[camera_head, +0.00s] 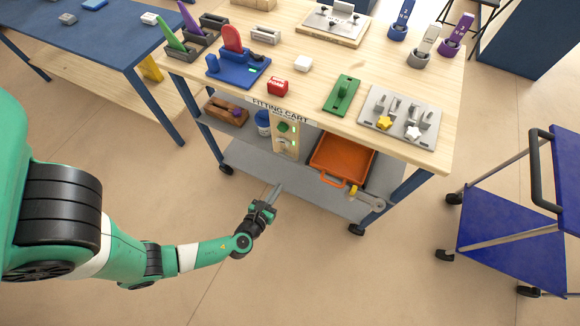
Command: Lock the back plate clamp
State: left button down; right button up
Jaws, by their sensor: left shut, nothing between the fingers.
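My left gripper (274,192) is shut and empty. At the back of the cart top, a pale metal plate (334,20) with dark upright parts lies on a wooden board. At the front right corner, a grey plate (398,122) carries several upright metal clamp-like parts, a yellow star knob (384,123) and a white star knob (413,133). I cannot tell which part is the back plate clamp or whether it is locked. My right gripper is not in view.
An orange tray (341,160) sits below. A blue trolley (515,235) stands right. Floor in front is clear.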

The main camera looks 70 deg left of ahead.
aim_at(287, 157)
pick_arm(q)
jog(key=b+x, duration=0.5)
jog(key=x, duration=0.6)
jog(key=r+p, duration=0.2)
jog(key=r, duration=0.1)
jog(key=r+p, duration=0.1)
jog(key=shift+s+d+r, duration=0.15)
jog(key=shift+s+d, duration=0.15)
jog(key=shift+s, duration=0.05)
